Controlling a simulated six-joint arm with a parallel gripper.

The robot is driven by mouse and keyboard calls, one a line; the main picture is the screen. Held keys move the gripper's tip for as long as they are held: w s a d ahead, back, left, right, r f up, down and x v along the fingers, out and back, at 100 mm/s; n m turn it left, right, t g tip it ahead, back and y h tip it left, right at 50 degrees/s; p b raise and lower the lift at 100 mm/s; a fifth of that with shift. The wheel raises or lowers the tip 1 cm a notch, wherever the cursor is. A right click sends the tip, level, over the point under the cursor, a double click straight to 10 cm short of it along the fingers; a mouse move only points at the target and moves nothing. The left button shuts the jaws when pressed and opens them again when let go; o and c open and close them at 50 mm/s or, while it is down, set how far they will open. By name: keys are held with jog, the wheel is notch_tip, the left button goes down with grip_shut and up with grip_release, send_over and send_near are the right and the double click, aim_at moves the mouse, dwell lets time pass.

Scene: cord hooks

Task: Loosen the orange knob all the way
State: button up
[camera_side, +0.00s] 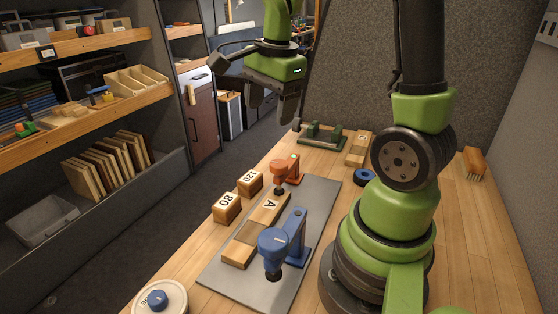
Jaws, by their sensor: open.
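An orange clamp stands at the far end of the grey plate (318,190). Its orange knob (279,167) faces up, above a dark foot at the end of a wooden block marked A (268,212). I cannot tell whether the foot touches the block. My gripper (271,112) hangs above and a little left of the orange knob in the picture, fingers down, open and empty, apart from the knob. A blue clamp (298,230) with a blue knob (273,240) stands at the near end of the plate.
Wooden blocks marked 80 (226,207) and 120 (250,182) stand left of the plate. A green fixture (322,136), a wooden block marked C (358,149), a blue ring-shaped item (364,178) and a brush (474,162) lie farther back.

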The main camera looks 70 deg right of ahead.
aim_at(279, 163)
jog(key=d+f+m, duration=0.1)
jog(key=f, duration=0.3)
jog(key=d+f+m+g, duration=0.1)
jog(key=d+f+m, duration=0.1)
jog(key=f, duration=0.3)
jog(key=d+f+m, duration=0.1)
jog(key=f+m, duration=0.1)
jog(key=f, duration=0.3)
jog(key=shift+w+d+f+g, duration=0.1)
jog(key=shift+d+f+g, duration=0.05)
jog(key=shift+f+g, duration=0.15)
jog(key=shift+r, duration=0.1)
jog(key=shift+c, duration=0.4)
jog(key=c, duration=0.8)
jog(key=shift+c, duration=0.2)
